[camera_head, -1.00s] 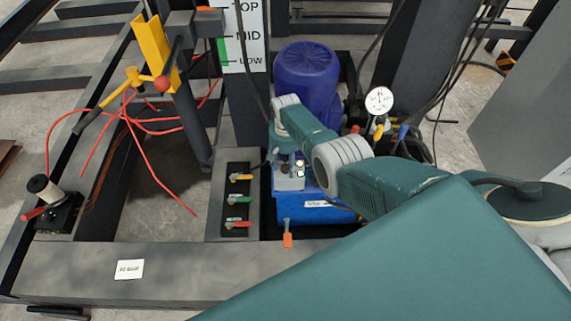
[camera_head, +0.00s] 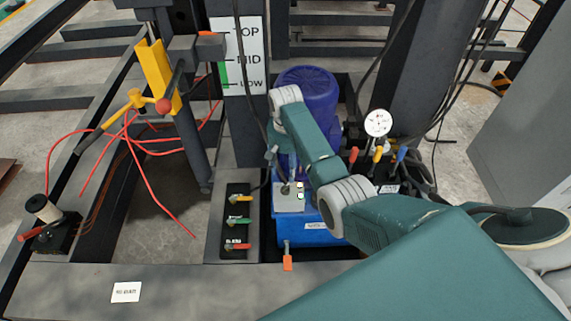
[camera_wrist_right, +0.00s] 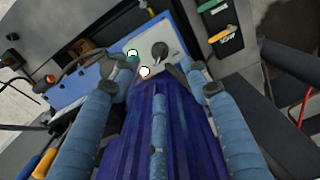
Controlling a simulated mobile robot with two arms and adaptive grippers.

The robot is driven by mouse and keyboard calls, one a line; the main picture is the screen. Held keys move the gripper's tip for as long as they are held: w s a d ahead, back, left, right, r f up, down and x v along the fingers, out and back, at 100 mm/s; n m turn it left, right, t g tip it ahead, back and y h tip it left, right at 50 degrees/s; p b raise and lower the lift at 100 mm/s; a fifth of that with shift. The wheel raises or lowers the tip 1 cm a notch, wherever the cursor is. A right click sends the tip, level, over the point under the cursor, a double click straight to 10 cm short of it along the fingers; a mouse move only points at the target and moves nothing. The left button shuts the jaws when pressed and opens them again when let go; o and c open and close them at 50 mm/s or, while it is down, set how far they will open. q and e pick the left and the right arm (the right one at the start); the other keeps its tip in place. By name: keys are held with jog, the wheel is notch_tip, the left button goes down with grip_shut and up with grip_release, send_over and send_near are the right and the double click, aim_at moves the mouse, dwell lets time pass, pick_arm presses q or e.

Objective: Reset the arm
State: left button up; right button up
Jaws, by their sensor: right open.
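My right arm reaches in from the right and bends over the blue hydraulic unit (camera_head: 310,232). In the head view my right gripper (camera_head: 276,158) is small and partly hidden by my arm, just above the unit's grey control panel (camera_head: 288,204). In the right wrist view the gripper (camera_wrist_right: 160,92) is open, its blue fingers spread with nothing held between them. Beyond them are the dark blue motor (camera_wrist_right: 180,140) and the panel (camera_wrist_right: 182,52) with a black knob and two lit buttons. My left gripper is not in view.
Three coloured valve levers (camera_head: 237,220) stand left of the unit. Red, yellow and blue levers (camera_head: 377,154) and a round gauge (camera_head: 377,123) are to its right. A yellow bracket (camera_head: 157,75) and red hoses are at left. Dark columns and hanging cables crowd the back.

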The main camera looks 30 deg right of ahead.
jog(key=shift+r, duration=0.8)
jog(key=shift+s+f, duration=0.1)
